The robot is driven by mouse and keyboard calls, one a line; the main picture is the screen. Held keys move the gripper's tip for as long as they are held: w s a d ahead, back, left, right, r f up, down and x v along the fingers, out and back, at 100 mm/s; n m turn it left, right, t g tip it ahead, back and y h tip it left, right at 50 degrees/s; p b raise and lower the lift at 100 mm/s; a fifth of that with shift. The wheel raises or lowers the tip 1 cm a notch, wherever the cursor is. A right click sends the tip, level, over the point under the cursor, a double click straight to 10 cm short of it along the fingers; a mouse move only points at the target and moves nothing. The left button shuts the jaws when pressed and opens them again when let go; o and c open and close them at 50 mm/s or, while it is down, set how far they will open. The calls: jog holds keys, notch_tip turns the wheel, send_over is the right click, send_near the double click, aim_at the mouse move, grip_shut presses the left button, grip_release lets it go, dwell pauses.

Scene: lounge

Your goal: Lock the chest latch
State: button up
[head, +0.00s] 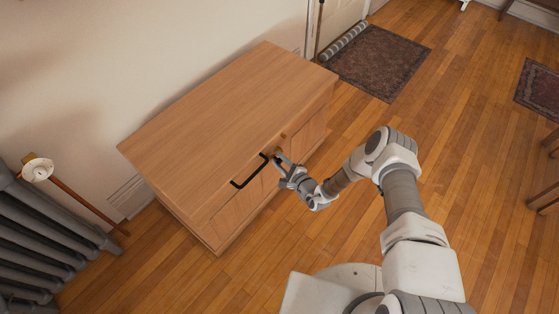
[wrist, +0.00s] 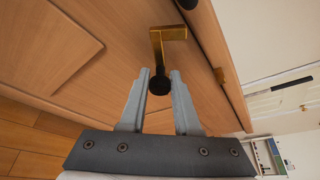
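The wooden chest (head: 215,105) stands against the wall in the head view, its lid down. In the wrist view, the brass latch (wrist: 158,40) is on the chest's front near the lid edge, a bent bar with a round black knob (wrist: 159,85) at its end. In the head view, my gripper (head: 281,160) is at the chest's front, by the right end of the black handle (head: 248,172), and hides most of the latch.
A grey radiator (head: 45,240) and a wooden stick (head: 85,205) are left of the chest. A rolled-edge rug (head: 378,62) lies behind it to the right.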

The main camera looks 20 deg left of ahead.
grip_shut()
dwell(1.1)
